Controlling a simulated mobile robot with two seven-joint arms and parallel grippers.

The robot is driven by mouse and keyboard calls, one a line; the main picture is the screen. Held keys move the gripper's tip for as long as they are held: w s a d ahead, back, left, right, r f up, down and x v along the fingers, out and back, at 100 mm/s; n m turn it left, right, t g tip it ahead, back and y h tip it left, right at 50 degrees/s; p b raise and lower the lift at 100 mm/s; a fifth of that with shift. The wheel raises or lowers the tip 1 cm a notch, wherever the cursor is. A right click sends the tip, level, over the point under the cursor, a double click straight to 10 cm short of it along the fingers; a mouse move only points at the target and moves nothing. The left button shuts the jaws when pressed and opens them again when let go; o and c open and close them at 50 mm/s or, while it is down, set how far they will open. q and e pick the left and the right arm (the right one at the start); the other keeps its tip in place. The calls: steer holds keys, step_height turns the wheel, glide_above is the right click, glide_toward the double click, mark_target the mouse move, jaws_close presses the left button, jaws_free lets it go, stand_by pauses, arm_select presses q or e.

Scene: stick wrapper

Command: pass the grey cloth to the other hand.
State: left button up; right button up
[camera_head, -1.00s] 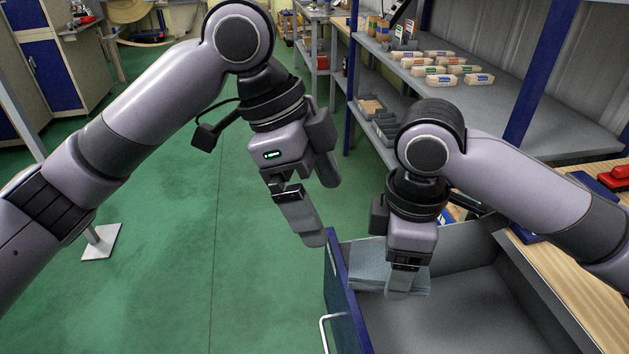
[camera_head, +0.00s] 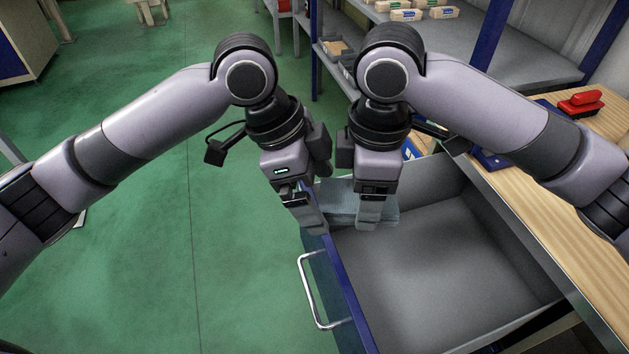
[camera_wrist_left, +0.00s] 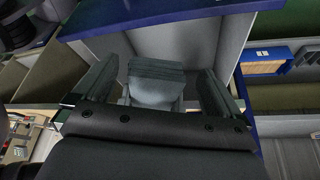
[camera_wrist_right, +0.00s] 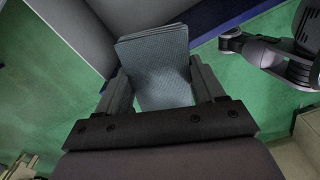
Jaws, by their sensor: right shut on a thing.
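The grey cloth (camera_head: 342,205), folded in layers, shows at the far left corner of the open drawer. My right gripper (camera_head: 369,215) is shut on it and points down. In the right wrist view, the cloth (camera_wrist_right: 158,62) sits between the two fingers and sticks out past them. My left gripper (camera_head: 310,218) is beside it on the left, over the drawer's blue front. In the left wrist view, its fingers are spread apart and the cloth (camera_wrist_left: 155,78) shows in the gap. I cannot tell whether they touch it.
The grey drawer (camera_head: 445,260) is open beneath the grippers and looks empty in its bare part. Its handle (camera_head: 309,292) faces left. A wooden worktop (camera_head: 570,175) with a red tool (camera_head: 580,102) is at the right.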

arm_select(q)
steer(key=c, duration=1)
steer(key=shift+c, duration=0.3)
arm_select(e)
steer(key=o, duration=1.1)
step_height(320, 180, up, 12)
